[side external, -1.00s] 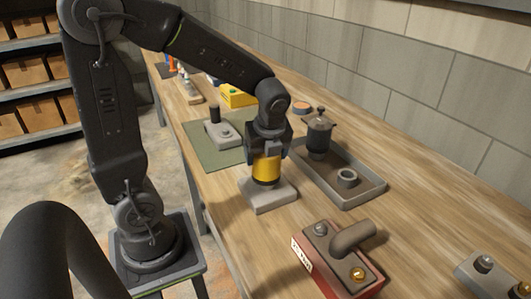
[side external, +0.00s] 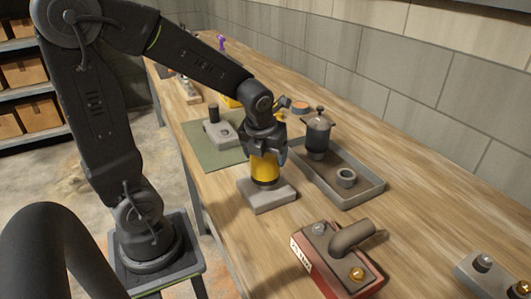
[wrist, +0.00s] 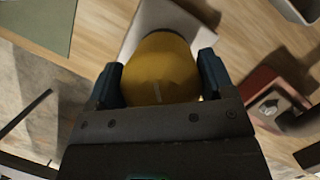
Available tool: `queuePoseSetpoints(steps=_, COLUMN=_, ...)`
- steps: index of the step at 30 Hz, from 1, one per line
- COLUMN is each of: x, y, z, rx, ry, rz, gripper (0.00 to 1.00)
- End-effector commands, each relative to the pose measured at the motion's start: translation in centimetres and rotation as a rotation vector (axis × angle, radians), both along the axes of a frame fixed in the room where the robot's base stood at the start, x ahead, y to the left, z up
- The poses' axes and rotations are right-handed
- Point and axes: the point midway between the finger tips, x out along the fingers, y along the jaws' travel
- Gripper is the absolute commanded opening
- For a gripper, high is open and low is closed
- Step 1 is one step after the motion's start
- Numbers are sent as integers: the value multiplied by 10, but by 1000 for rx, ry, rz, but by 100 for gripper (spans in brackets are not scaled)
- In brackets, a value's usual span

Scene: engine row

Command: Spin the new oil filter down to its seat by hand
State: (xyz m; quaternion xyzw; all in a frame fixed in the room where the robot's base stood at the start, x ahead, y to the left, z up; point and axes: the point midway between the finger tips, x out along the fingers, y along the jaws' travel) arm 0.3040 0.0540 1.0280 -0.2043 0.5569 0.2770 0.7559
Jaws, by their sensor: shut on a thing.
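The oil filter (side external: 265,168) is a yellow can with a dark lower rim. It stands upright on a grey block (side external: 267,197) on the bench. My gripper (side external: 264,150) is above it, pointing down, with its fingers around the top of the can. In the wrist view the yellow filter (wrist: 160,68) fills the space between the two dark fingers, and my gripper (wrist: 160,85) is shut on it. The pale block (wrist: 150,17) shows behind it. The joint between filter and block is too small to judge for a gap.
A grey tray (side external: 367,192) with a dark canister (side external: 317,135) and a small ring (side external: 346,178) lies right of the filter. A red block with a bent grey pipe (side external: 350,237) stands in front. A green mat (side external: 203,148) with a grey part (side external: 220,132) lies behind left.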

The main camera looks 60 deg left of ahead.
Motion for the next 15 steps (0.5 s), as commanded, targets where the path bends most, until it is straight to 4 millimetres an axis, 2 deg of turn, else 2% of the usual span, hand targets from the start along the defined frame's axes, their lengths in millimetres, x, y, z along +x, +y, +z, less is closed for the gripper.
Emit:
queuePoseSetpoints(steps=9, x=0, y=-2, z=0, rx=-5, ry=3, rz=-257, gripper=40)
queuePoseSetpoints(steps=15, x=1, y=-2, z=0, rx=-4, ry=2, rz=-296, gripper=40)
